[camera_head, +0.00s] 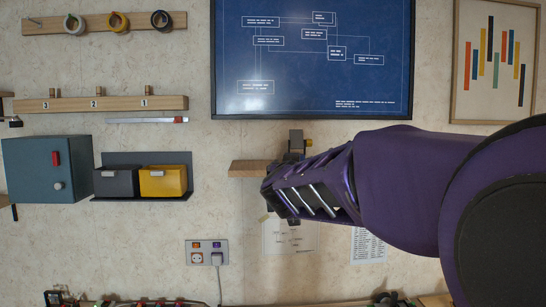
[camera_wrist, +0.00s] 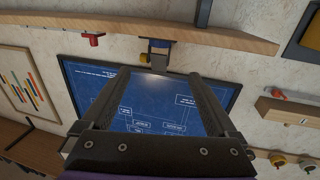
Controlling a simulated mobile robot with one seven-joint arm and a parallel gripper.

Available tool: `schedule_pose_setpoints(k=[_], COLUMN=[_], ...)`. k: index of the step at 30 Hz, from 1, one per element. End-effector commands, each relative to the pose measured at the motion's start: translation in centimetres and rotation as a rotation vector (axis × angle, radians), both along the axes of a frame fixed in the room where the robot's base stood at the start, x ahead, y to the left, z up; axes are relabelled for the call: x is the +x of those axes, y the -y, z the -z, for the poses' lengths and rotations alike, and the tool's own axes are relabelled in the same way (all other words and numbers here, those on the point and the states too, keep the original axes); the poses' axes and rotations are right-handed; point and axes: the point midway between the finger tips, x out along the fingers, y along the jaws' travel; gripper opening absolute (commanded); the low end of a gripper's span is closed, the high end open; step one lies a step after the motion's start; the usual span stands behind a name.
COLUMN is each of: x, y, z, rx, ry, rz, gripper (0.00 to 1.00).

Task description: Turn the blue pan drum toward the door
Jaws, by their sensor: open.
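In the wrist view, a small dark mount (camera_wrist: 153,58) with a blue part (camera_wrist: 159,43), likely the pan drum, and a yellow part sits against the wooden shelf. The mount lies beyond the fingertips. In the head view, my gripper (camera_head: 290,195) is in front of the shelf. I see no room door.
A blue poster (camera_head: 312,60) hangs above the shelf. A teal cabinet (camera_head: 45,170) with a red handle and grey and yellow bins (camera_head: 163,181) stand left. A red fitting (camera_wrist: 93,40) shows near the shelf in the wrist view. Papers and a socket (camera_head: 206,252) are below.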

Motion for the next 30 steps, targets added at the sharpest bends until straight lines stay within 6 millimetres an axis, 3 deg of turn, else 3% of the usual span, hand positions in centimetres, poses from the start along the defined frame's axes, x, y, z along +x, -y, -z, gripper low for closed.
schedule_pose_setpoints(k=[18, 24, 30], x=[12.3, 14.7, 15.6], y=[2.5, 3.0, 3.2], z=[0.1, -0.1, 0.0], rx=[-0.001, -0.001, -0.001], ry=[-0.002, 0.000, 0.000], rz=[0.001, 0.001, 0.000], gripper=[0.94, 0.94, 0.94])
